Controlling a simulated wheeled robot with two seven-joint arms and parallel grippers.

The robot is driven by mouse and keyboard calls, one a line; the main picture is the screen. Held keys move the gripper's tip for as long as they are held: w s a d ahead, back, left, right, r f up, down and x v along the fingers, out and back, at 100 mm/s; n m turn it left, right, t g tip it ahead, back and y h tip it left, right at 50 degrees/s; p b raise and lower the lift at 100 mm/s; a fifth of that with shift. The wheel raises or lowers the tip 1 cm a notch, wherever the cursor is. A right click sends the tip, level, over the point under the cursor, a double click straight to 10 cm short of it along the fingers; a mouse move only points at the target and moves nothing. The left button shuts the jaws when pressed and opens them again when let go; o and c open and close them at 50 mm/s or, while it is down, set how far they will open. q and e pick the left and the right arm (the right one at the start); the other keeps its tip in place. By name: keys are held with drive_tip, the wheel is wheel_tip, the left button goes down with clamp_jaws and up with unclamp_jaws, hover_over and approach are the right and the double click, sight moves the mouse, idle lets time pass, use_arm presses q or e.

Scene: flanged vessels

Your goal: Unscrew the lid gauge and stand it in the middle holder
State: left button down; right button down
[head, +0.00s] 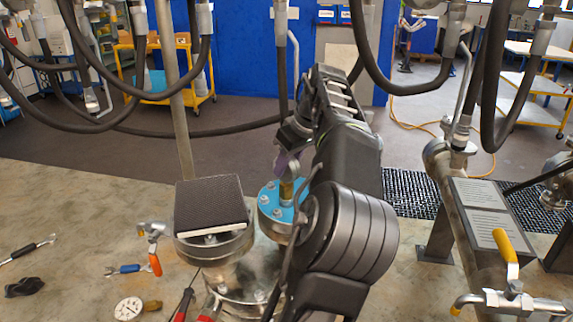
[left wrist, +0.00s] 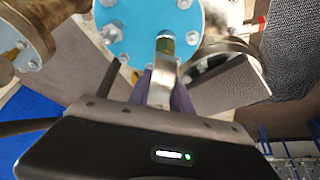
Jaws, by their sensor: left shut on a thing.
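The blue flanged lid (head: 268,203) sits on the vessel in the middle of the head view, and its underlying bolts ring it. The lid gauge's brass stem (head: 286,191) stands upright on the lid. My left gripper (head: 286,168), with purple fingers, is shut on the gauge above the lid. In the left wrist view the blue lid (left wrist: 150,25) fills the top, and the gauge's metal stem (left wrist: 163,65) runs between the purple fingers. The gauge's dial is hidden or cannot be made out. I cannot identify the middle holder in either view. My right gripper is not in view.
A black-topped square pad (head: 210,203) sits on the neighbouring flange, left of the lid. A loose gauge (head: 129,309), pliers (head: 181,305) and wrenches lie at the lower left. Dark hoses (head: 230,132) hang above. A pipe with a yellow-handled valve (head: 506,246) stands at right.

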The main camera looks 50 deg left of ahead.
use_arm(q)
drive_tip(key=c, duration=1.1)
unclamp_jaws()
drive_tip(key=shift+d+r, duration=0.25)
drive_tip(key=shift+r, duration=0.25)
drive_tip(key=p+v, duration=0.3)
drive_tip(key=v, duration=0.2)
drive_tip(key=shift+r, duration=0.4)
drive_tip(key=shift+d+r+p, duration=0.35)
drive_tip(key=shift+r+p, duration=0.05)
drive_tip(key=shift+p, duration=0.2)
drive_tip(key=shift+f, duration=0.15)
